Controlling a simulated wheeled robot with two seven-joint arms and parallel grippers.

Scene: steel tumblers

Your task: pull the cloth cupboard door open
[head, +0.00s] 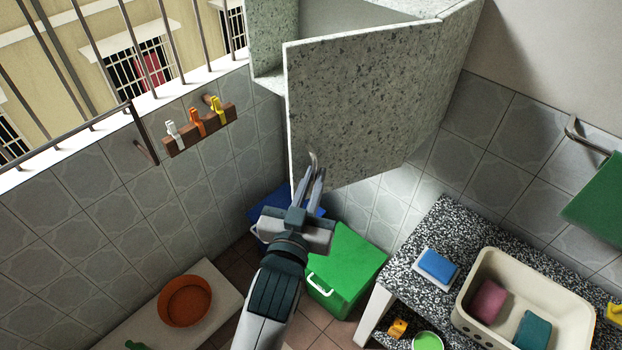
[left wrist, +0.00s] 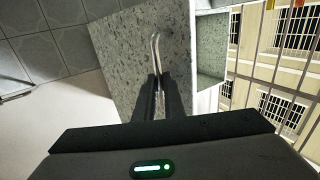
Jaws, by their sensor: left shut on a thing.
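The cupboard door (head: 365,95) is a grey speckled panel at the top centre of the head view. It stands partly open, its left edge swung out from the cupboard (head: 268,40), and part of the inside shows above it. A thin metal handle (head: 313,158) is near the door's lower left corner. My left gripper (head: 316,180) is shut on the handle, just in front of the door. In the left wrist view the handle (left wrist: 155,45) rises from between the closed fingers (left wrist: 158,85) against the door (left wrist: 130,55). My right gripper is not in view.
A green bin (head: 345,265) and a blue bin (head: 275,208) stand below the door. A speckled counter (head: 405,285) with a cream basin (head: 475,270) is at right. A peg rack (head: 200,132) with clips hangs on the left wall. An orange bowl (head: 185,300) sits lower left.

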